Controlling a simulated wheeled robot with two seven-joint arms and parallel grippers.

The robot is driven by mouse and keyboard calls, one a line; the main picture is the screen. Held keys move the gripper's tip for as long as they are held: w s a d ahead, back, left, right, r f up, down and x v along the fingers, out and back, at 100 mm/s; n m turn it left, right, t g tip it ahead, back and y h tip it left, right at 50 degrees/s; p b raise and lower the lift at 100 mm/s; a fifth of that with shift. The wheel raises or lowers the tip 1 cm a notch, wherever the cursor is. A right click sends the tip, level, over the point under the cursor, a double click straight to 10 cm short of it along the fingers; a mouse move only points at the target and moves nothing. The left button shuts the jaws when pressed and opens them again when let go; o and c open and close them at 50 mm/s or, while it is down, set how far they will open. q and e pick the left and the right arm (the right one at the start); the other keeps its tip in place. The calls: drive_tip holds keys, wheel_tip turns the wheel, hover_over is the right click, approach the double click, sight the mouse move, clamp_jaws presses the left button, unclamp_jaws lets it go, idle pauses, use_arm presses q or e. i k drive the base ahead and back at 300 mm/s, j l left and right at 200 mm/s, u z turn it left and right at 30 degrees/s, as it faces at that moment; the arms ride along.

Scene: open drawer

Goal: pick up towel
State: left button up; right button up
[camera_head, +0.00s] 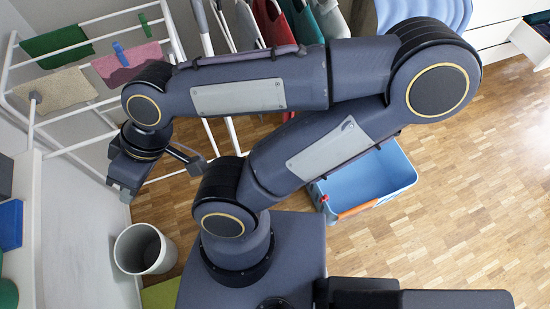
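Three towels hang over the white drying rack (92,18) on the left: a dark green one (56,41), a beige one (55,90) and a pink one (128,62). A blue clothespin (120,53) sits on the pink towel, and my arm is close to that towel's right end. My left gripper (158,170) points down in front of the rack, below and right of the towels in the picture. Its fingers look spread apart with nothing between them. My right gripper is outside the view.
A grey-white bin (144,249) stands on the floor below my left gripper. A blue crate (372,176) with an orange handle is partly behind my arm. Clothes hang at the top centre (303,22). The wooden floor at right (460,180) is clear.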

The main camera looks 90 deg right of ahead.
sight(354, 211)
drive_tip(key=j+z, duration=0.1)
drive_tip(key=z, duration=0.85)
drive_tip(key=k+j+z, duration=0.1)
drive_tip(key=z, duration=0.4)
drive_tip(key=j+z, duration=0.1)
drive_tip(key=z, duration=0.35)
drive_tip(key=k+z, duration=0.1)
drive_tip(key=z, duration=2.15)
drive_tip(key=u, duration=2.55)
drive_tip(key=z, duration=2.55)
drive_tip(key=i+j+u, duration=0.2)
drive_tip(key=u, duration=0.2)
drive_tip(key=i, duration=0.1)
